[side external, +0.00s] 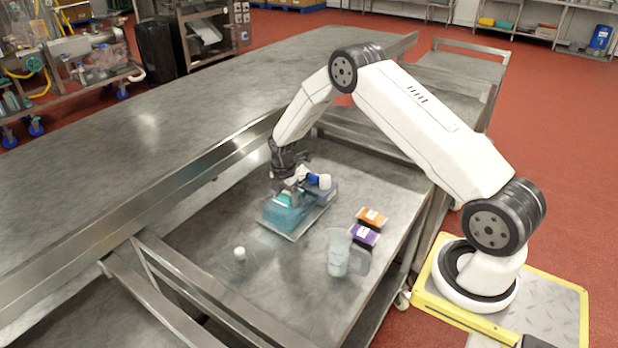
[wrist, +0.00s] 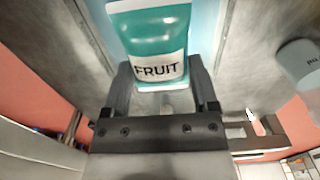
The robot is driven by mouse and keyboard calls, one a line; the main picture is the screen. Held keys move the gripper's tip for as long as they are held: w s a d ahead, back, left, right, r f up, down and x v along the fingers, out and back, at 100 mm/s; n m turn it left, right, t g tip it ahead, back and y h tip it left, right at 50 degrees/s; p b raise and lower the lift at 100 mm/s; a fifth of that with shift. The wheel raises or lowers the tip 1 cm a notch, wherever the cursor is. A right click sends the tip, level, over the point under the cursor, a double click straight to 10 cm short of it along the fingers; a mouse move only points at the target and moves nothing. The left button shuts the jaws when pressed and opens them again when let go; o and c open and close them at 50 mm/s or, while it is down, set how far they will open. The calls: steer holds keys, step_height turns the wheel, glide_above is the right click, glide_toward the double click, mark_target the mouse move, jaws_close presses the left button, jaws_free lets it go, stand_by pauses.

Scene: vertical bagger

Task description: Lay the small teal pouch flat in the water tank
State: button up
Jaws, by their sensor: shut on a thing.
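The teal pouch (wrist: 150,35), labelled FRUIT, is between the two fingers of my gripper (wrist: 160,78) in the wrist view. My gripper is shut on its near end, and the pouch extends away from the fingers. In the side view my gripper (side external: 287,190) points down over the water tank (side external: 272,216), a low clear box with bluish content. The pouch shows there as a teal patch (side external: 284,200) just under the fingers. Whether it touches the water or the tank floor I cannot tell. Pale blue also shows beside the pouch in the wrist view.
A white and blue item (side external: 322,181) is at the tank's far right. An orange-topped box (side external: 371,217), a purple box (side external: 364,236) and a clear jug (side external: 338,258) stand to the right. A small white object (side external: 240,254) lies front left. The left steel surface (side external: 150,130) is clear.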

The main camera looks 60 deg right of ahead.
steer(key=shift+f, duration=2.15)
steer(key=shift+f, duration=0.45)
steer(key=o, duration=1.2)
steer(key=shift+o, duration=0.2)
steer(key=shift+r, duration=5.5)
steer(key=shift+r, duration=0.15)
step_height(320, 180, up, 8)
steer(key=shift+f, duration=0.25)
